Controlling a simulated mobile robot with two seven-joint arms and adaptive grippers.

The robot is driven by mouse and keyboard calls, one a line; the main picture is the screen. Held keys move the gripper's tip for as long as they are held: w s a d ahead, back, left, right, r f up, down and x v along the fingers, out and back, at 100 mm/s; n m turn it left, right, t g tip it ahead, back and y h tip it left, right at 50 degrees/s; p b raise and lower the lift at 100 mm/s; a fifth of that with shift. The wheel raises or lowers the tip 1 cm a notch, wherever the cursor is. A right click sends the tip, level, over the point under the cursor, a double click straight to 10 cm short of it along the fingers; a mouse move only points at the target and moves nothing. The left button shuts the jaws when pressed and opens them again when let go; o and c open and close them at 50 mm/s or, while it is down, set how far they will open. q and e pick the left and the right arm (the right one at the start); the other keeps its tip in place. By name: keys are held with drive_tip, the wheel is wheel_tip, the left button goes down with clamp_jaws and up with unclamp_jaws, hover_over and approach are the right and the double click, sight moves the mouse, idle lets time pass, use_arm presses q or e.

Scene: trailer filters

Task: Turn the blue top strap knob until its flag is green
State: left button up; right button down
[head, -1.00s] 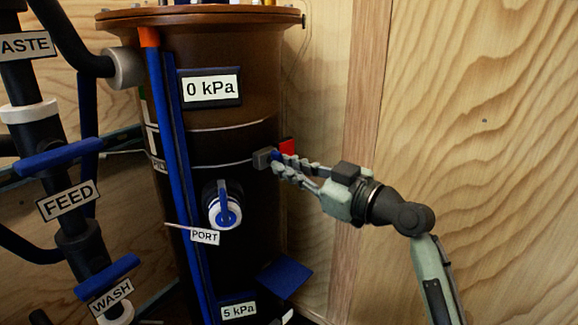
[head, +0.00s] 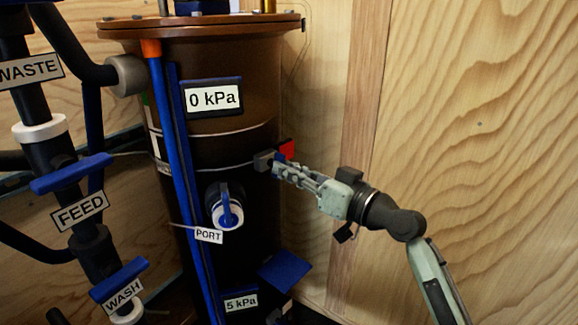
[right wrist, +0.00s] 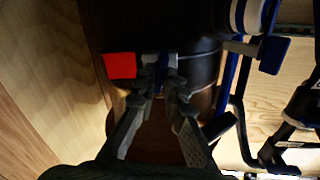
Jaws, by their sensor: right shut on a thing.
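The blue top strap knob (head: 275,157) sits on the right side of the dark brown cylinder, beside a grey block (head: 263,161) on the thin strap line. Its flag (head: 287,149) is red, and the red flag also shows in the right wrist view (right wrist: 120,65). My right gripper (head: 279,167) is shut on the knob, with its fingers reaching in from the right. In the right wrist view the two fingers (right wrist: 160,88) close in on the knob, which they mostly hide. My left gripper is not in view.
A gauge label (head: 212,97) on the cylinder reads 0 kPa. A blue-handled port (head: 227,210) lies below left of the knob. Black pipes with blue handles (head: 72,173) stand at the left. A wooden wall (head: 480,150) stands behind my right arm.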

idle(0.4)
drive_tip(key=c, duration=1.6)
unclamp_jaws()
drive_tip(key=shift+d, duration=0.1)
drive_tip(key=v, duration=1.2)
drive_tip(key=shift+w, duration=0.1)
